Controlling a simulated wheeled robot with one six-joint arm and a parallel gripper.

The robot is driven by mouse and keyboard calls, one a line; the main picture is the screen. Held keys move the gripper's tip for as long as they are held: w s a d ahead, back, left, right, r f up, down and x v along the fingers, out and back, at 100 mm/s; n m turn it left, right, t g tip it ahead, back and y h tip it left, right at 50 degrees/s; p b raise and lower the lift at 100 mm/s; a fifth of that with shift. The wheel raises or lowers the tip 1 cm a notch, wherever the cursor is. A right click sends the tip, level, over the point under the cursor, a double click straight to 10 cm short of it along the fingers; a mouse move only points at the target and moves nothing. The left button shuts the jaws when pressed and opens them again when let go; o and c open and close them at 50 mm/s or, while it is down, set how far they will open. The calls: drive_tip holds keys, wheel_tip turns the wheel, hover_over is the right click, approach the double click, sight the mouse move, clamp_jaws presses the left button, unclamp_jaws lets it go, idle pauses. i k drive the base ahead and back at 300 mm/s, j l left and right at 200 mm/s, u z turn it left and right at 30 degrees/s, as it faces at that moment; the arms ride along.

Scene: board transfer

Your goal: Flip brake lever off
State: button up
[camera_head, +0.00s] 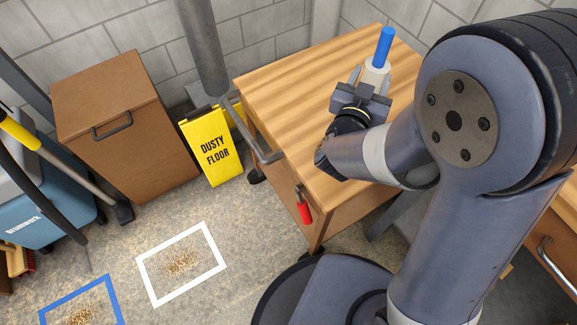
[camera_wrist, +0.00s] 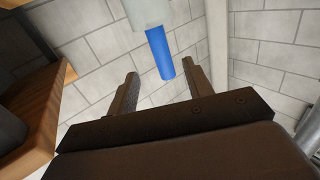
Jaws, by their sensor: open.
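The brake lever appears to be the small red handle (camera_head: 305,211) hanging from a grey mount on the front side of the wooden-topped cart (camera_head: 285,75). It points downward. My gripper (camera_head: 366,86) is above the cart top, up and to the right of the lever in the head view, well apart from it. In the wrist view my gripper (camera_wrist: 160,70) has its two dark fingers spread, with no lever between them. A blue cylinder (camera_head: 384,46) with a pale lower part shows beyond the fingers. It also shows in the wrist view (camera_wrist: 160,53); I cannot tell whether they touch.
A grey bar handle (camera_head: 258,135) juts from the cart's left side. A yellow "DUSTY FLOOR" sign (camera_head: 211,147) and a brown cabinet (camera_head: 125,135) stand left. White (camera_head: 155,299) and blue (camera_head: 113,296) floor frames surround debris. Floor before the lever looks open.

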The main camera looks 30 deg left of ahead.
sight(302, 204)
drive_tip(key=k+l+z, duration=0.1)
drive_tip(key=k+z, duration=0.15)
drive_tip(key=k, duration=0.75)
